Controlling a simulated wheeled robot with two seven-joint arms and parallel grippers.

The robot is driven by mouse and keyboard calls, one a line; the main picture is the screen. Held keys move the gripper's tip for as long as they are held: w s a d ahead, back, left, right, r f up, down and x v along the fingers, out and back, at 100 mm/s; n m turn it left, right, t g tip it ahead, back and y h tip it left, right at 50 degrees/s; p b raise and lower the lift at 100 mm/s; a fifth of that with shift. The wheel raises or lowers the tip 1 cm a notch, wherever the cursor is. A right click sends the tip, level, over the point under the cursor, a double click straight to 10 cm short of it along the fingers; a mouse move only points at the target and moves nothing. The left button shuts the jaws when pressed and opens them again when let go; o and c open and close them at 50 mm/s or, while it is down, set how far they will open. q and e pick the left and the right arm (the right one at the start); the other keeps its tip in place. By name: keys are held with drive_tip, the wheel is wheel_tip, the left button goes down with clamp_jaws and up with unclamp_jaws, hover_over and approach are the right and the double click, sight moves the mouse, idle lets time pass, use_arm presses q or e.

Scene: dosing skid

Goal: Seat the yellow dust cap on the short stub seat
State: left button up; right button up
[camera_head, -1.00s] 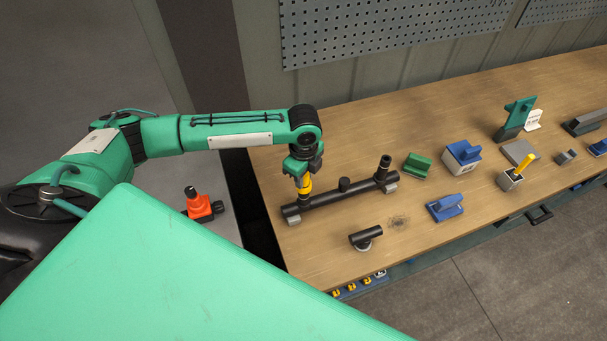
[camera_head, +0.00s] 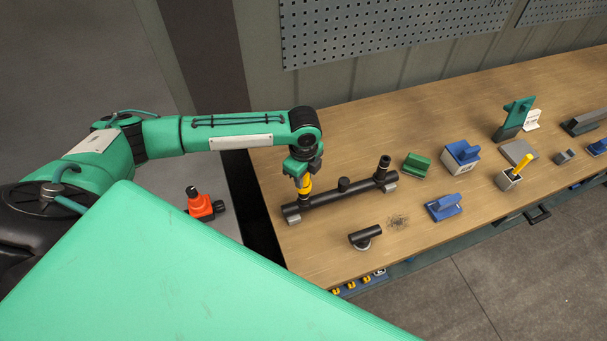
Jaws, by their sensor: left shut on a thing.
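A black pipe manifold (camera_head: 325,197) lies on the workbench on grey end blocks. A short black stub (camera_head: 344,184) rises from its middle and a taller stub (camera_head: 384,167) from its right end. My left gripper (camera_head: 304,178) points down over the manifold's left end, shut on the yellow dust cap (camera_head: 305,186). The cap is partly hidden by the jaws. It sits directly above the manifold's left end; I cannot tell whether it touches a stub there. My right gripper is not in view.
A black T-shaped pipe piece (camera_head: 365,237) lies in front of the manifold. Green (camera_head: 416,165) and blue (camera_head: 444,206) blocks, and a grey holder (camera_head: 508,179) with a yellow-handled tool, stand to the right. An orange-red object (camera_head: 200,205) is left of the bench.

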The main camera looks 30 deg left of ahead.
use_arm(q)
drive_tip(key=shift+f, duration=0.85)
idle(0.4)
drive_tip(key=shift+f, duration=0.85)
drive_tip(key=o, duration=1.1)
drive_tip(key=shift+c, duration=0.2)
wheel_tip(320, 180, up, 13)
drive_tip(key=b, duration=0.4)
drive_tip(key=shift+f+b, duration=0.2)
drive_tip(key=shift+b, duration=0.1)
drive_tip(key=shift+r, duration=0.6)
